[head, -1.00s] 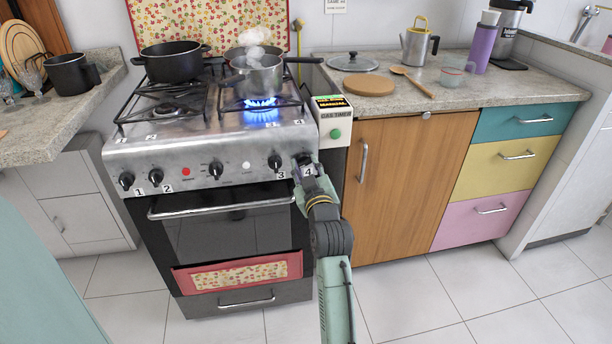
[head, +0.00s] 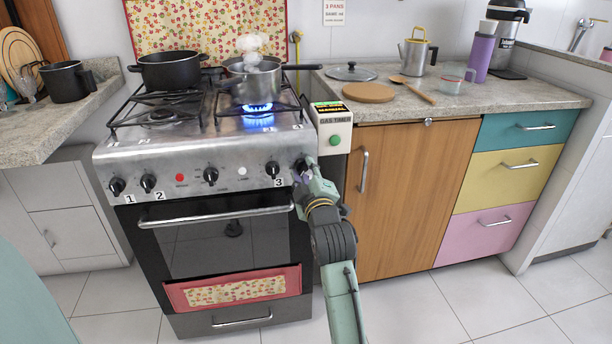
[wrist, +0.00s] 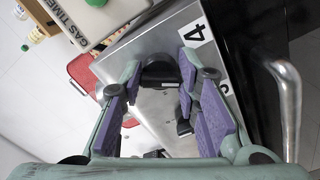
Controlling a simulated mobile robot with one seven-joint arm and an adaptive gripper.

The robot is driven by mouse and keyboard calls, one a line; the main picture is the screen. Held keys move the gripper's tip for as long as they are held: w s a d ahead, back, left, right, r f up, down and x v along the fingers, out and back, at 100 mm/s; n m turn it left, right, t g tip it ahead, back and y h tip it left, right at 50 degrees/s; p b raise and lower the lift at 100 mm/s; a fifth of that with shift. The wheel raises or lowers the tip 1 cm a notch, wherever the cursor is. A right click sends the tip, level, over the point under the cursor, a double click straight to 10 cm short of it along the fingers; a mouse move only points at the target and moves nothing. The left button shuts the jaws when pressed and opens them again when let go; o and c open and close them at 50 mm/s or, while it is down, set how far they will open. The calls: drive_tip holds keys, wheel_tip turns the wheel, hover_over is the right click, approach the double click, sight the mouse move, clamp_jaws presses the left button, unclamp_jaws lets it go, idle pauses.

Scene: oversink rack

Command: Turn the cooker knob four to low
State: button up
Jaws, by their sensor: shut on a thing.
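The cooker (head: 200,155) has a steel front with a row of black knobs. Knob four (wrist: 160,72) is at its right end, by the "4" label (wrist: 194,33) in the wrist view. My gripper (wrist: 158,80) has its purple-padded fingers on either side of this knob and is shut on it. In the head view my gripper (head: 304,174) covers most of the knob and its label, so its pointer angle cannot be read. A blue flame (head: 257,122) burns under the steaming saucepan (head: 258,88).
Knob three (head: 272,168) is close left of my gripper. The oven handle (head: 215,216) runs below. The gas timer box (head: 333,128) stands close on the right. A black pot (head: 170,72) is on the back left. The floor in front of the wooden cupboard (head: 405,195) is clear.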

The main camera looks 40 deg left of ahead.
idle(0.4)
drive_tip(key=o, duration=1.2)
drive_tip(key=shift+c, duration=0.2)
drive_tip(key=shift+s, duration=0.1)
drive_tip(key=v, duration=0.7)
drive_tip(key=shift+d, duration=0.15)
drive_tip(key=shift+s, duration=0.15)
